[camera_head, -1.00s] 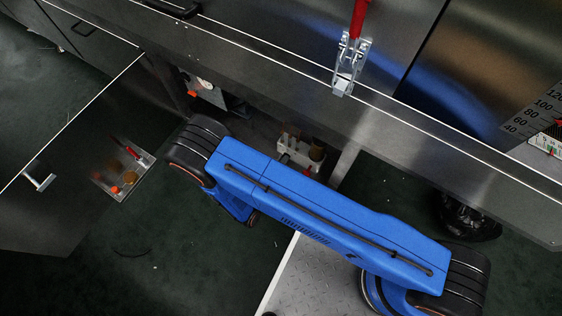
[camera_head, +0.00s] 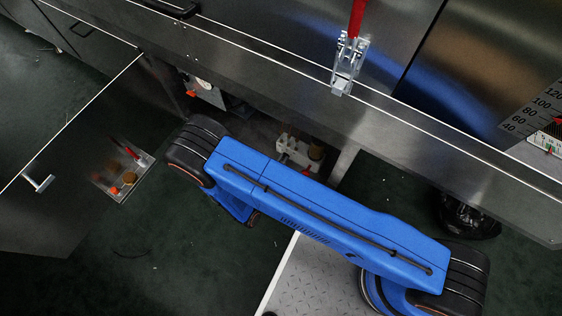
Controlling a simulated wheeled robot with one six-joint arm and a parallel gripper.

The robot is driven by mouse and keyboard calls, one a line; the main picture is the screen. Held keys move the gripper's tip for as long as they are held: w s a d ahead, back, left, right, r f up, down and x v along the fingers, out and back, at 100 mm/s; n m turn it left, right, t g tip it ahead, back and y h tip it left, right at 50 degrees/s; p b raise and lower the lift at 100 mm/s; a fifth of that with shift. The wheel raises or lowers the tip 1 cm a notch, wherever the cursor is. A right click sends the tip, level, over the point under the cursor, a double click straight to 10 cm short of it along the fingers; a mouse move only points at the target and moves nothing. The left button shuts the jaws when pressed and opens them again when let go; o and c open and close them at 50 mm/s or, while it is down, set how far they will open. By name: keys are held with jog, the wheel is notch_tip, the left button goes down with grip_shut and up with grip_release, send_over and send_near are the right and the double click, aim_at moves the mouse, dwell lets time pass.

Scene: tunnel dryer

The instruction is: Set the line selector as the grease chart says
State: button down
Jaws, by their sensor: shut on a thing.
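My gripper is not visible; my blue arm hides the space below and in front of the opening. A pale block with a brown round part and a small red part (camera_head: 297,150) shows in the dark opening under the machine, partly covered by my arm. I cannot make out the line selector or its setting. A small panel on the open door (camera_head: 122,172) shows red, orange and brown shapes, perhaps reflections. I cannot read any grease chart.
The open cabinet door (camera_head: 62,165) with a handle stands at the left. A toggle clamp with a red handle (camera_head: 346,68) is on the machine front. A tread plate (camera_head: 320,282) lies on the dark floor.

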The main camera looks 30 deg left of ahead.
jog(key=shift+w, duration=0.2)
jog(key=c, duration=1.9)
grip_release()
jog(key=shift+o, duration=0.2)
jog(key=shift+s, duration=0.3)
jog(key=s+a, duration=0.1)
jog(key=s, duration=1.6)
jog(key=shift+a, duration=0.25)
jog(key=shift+s, duration=0.15)
